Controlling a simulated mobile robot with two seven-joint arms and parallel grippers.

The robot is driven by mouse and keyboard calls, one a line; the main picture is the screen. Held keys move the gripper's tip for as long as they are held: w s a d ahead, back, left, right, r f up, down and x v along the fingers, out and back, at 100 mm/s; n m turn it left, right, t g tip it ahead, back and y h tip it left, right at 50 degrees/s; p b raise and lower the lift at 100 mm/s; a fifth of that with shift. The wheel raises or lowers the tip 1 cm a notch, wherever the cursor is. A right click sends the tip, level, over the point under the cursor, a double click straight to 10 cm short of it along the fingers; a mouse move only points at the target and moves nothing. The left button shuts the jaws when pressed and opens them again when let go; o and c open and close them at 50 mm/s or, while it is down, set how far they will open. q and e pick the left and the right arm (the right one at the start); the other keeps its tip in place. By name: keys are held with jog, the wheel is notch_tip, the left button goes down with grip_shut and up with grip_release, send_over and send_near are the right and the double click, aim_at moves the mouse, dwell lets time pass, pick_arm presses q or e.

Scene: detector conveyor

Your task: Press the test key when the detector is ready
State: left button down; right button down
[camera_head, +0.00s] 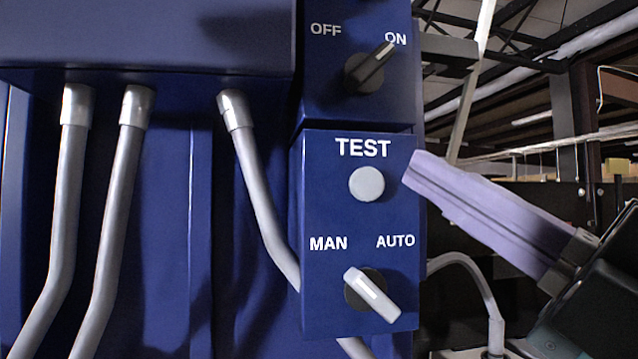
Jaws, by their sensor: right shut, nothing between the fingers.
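The test key is a round, light grey button (367,183) under the word TEST on a blue control box (325,285). My right gripper (417,172) comes in from the right, with its pale lilac fingers together. Its tips are just right of the button, near the box's right edge, and appear apart from the button. Whether they touch the box edge I cannot tell. Nothing shows between the fingers. My left gripper is not in view.
Above, a black rotary switch (370,70) points toward ON. Below, a grey selector knob (371,294) sits between MAN and AUTO labels, its light end pointing down right. Grey conduits (115,210) run down the blue cabinet at left. A cable (478,285) loops below my gripper.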

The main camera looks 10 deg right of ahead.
aim_at(367, 184)
jog(key=w+b, duration=0.1)
jog(key=w, duration=0.6)
jog(key=shift+a, duration=0.1)
jog(key=shift+s, duration=0.1)
dwell(1.0)
dwell(0.8)
jog(key=shift+w, duration=0.45)
